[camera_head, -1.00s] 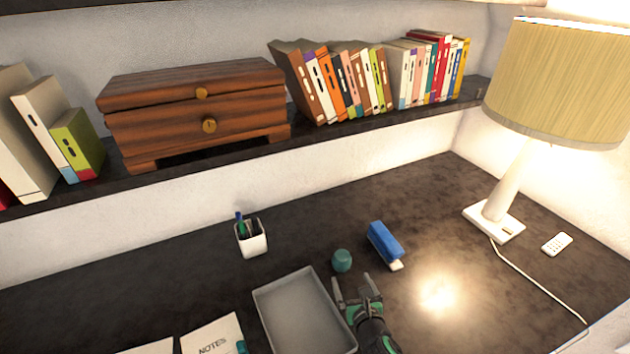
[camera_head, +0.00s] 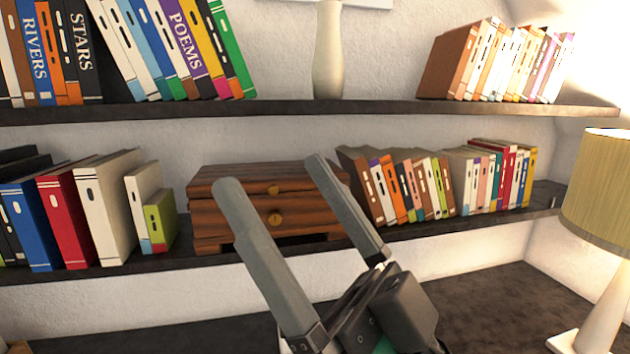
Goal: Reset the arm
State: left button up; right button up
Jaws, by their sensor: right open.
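My right gripper (camera_head: 272,172) is large and close to the camera in the lower middle of the head view. Its two long grey fingers point up and to the left, spread apart, with nothing between them. The fingers overlap the view of a brown wooden box (camera_head: 215,222) with two round knobs on the lower shelf. The gripper appears well in front of the box; no contact shows. My left gripper is not in view.
A lamp (camera_head: 600,190) stands at the right on the dark desk (camera_head: 510,305), whose visible part there is clear.

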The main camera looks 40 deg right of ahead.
jog(key=h, duration=0.1)
jog(key=d+r+m+h, duration=0.1)
jog(key=h, duration=0.1)
jog(key=shift+s+d, duration=0.3)
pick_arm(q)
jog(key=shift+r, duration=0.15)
pick_arm(e)
jog(key=shift+r, duration=0.15)
